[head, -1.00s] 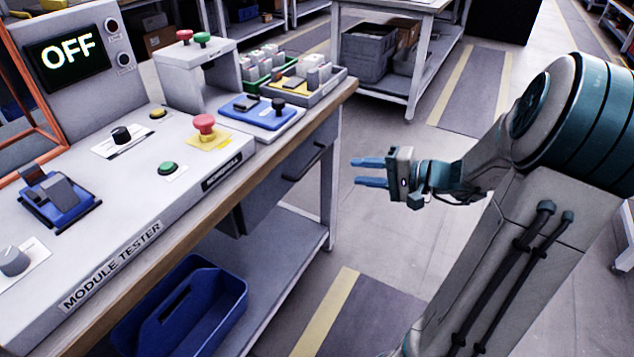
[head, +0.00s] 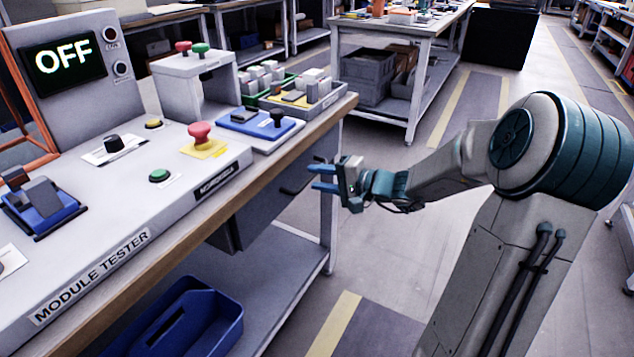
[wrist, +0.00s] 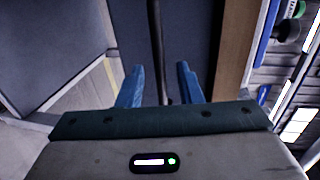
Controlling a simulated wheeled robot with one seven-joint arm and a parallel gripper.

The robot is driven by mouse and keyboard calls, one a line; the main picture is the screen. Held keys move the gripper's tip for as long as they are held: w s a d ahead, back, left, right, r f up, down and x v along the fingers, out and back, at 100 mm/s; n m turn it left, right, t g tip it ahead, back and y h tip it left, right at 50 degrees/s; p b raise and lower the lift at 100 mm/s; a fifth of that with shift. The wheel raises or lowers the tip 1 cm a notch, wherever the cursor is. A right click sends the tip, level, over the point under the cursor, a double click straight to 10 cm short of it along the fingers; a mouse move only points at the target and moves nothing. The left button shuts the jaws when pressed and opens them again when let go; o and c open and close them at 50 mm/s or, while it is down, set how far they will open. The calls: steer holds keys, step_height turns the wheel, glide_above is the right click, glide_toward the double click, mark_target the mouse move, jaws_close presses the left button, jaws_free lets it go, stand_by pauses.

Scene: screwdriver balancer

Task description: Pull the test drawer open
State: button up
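The test drawer (head: 255,212) is a dark grey box hung under the bench top and appears shut. Its dark bar handle (head: 293,188) is on the front, partly hidden behind my fingers in the head view. My gripper (head: 312,177) is level with the handle, its two blue fingers open and pointing at the drawer front. In the wrist view the dark handle bar (wrist: 158,45) runs between the open fingertips of my gripper (wrist: 160,70). I cannot tell how deep the bar sits between them; neither finger visibly presses on it.
The bench's wooden edge (head: 300,132) runs just above the drawer. The module tester (head: 130,220) with its OFF display (head: 64,55) stands on top. A blue bin (head: 190,318) sits on the lower shelf. The floor (head: 375,250) in front of the drawer is clear.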

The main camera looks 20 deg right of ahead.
steer(key=shift+w+a, duration=0.3)
steer(key=shift+a, duration=0.05)
steer(key=shift+c, duration=0.3)
jaws_close()
steer(key=shift+s, duration=0.1)
